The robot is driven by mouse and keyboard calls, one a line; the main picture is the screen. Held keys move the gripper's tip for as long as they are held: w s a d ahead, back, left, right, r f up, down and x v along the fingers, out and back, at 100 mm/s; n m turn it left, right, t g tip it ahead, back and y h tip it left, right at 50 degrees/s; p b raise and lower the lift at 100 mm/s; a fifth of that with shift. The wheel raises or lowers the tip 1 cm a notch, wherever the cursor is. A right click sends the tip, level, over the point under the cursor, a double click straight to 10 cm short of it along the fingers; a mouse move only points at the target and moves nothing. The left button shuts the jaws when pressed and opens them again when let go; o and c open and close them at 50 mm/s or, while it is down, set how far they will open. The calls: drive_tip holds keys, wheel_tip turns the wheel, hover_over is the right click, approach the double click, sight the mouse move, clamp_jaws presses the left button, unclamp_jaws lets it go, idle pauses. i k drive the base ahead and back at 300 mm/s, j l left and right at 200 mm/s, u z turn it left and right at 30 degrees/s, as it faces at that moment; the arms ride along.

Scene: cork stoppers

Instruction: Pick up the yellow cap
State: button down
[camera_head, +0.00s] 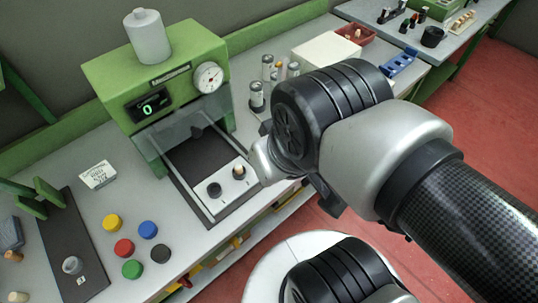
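The yellow cap (112,222) lies on the light worktop at the lower left, just above the red cap (124,247) and left of the blue cap (148,229). It is round and unobstructed. My arm reaches in from the right, and its large black and grey joints fill the middle and right of the view. My gripper is hidden behind my arm or out of frame, so its fingers do not show. No part of my arm is near the yellow cap.
A green cap (132,268) and a black cap (160,253) lie close below. A green press machine (158,75) with a gauge stands behind. A white labelled box (97,175) and a dark mat (62,235) are nearby. Small jars stand behind my arm.

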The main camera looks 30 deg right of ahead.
sight(112, 223)
drive_tip(key=u, duration=1.35)
